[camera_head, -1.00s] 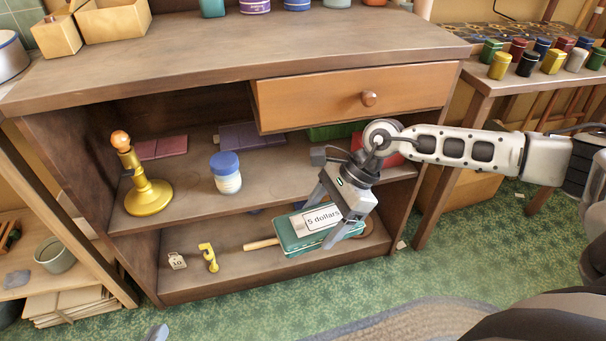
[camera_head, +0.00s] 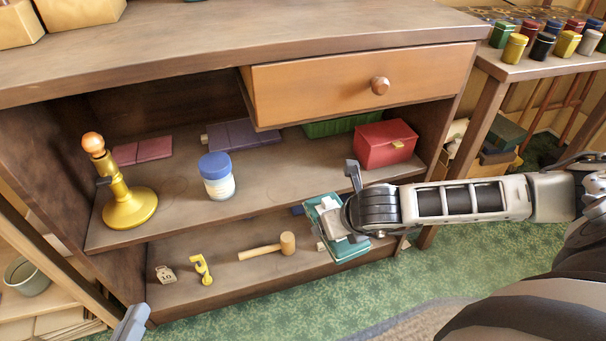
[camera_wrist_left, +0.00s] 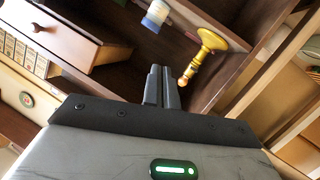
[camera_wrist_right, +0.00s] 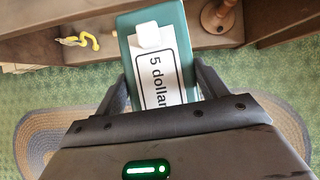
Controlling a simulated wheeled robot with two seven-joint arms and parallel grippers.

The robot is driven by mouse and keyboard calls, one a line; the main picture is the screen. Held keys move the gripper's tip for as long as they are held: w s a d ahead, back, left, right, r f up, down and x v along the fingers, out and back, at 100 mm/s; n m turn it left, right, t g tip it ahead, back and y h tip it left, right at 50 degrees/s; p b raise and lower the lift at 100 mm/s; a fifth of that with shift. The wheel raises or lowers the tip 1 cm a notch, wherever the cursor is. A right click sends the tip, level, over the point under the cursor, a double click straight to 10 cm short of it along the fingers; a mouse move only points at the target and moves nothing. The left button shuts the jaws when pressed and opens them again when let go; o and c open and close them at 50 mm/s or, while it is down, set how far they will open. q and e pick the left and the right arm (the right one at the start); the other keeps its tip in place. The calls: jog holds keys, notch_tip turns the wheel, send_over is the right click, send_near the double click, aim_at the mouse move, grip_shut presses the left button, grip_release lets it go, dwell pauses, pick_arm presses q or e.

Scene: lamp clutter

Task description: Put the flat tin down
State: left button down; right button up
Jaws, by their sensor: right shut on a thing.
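The flat tin (camera_head: 350,252) is teal with a white "5 dollars" label, which reads clearly in the right wrist view (camera_wrist_right: 178,22). My right gripper (camera_wrist_right: 162,88) is shut on it, one finger on each side. In the head view the tin is held tilted in front of the shelf unit's lower right, partly hidden by my right wrist. My left gripper (camera_head: 130,325) shows only as a tip at the bottom left of the head view. In the left wrist view its fingers (camera_wrist_left: 162,85) are together with nothing between them.
The lower shelf (camera_head: 225,280) holds a small weight (camera_head: 166,274), a yellow clamp-like piece (camera_head: 203,269) and a wooden mallet (camera_head: 270,246). The upper shelf holds a brass lamp base (camera_head: 130,208), a blue-lidded jar (camera_head: 217,178) and a red box (camera_head: 385,145). A drawer (camera_head: 350,85) juts above.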

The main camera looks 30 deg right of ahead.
jog(key=shift+w+d+f+m, duration=0.15)
jog(key=shift+w+m, duration=0.1)
jog(key=shift+m, duration=0.15)
jog(key=shift+w+d+h, duration=0.1)
jog(key=shift+w+h, duration=0.2)
jog(key=w+d, duration=0.1)
jog(key=w, duration=0.3)
jog(key=w+d+b, duration=0.1)
jog(key=w, duration=0.3)
jog(key=w+d+b, duration=0.1)
jog(key=w, duration=0.3)
jog(key=shift+w, duration=0.1)
jog(key=shift+w+d, duration=0.1)
jog(key=shift+w, duration=0.4)
jog(key=w, duration=0.2)
jog(key=w+b, duration=0.1)
jog(key=shift+w+d, duration=0.35)
jog(key=shift+d, duration=0.05)
jog(key=shift+f+b, duration=0.15)
jog(key=shift+b, duration=0.35)
pick_arm(q)
jog(key=shift+w+d+r+n+t+h, duration=0.2)
jog(key=shift+d+r+n+t+h, duration=0.1)
jog(key=shift+r+h, duration=0.15)
jog(key=shift+w+d+r+n+t+h, duration=0.2)
jog(key=shift+r+n+h, duration=0.15)
jog(key=shift+r, duration=0.15)
pick_arm(e)
jog(key=o, duration=1.1)
jog(key=shift+s, duration=0.1)
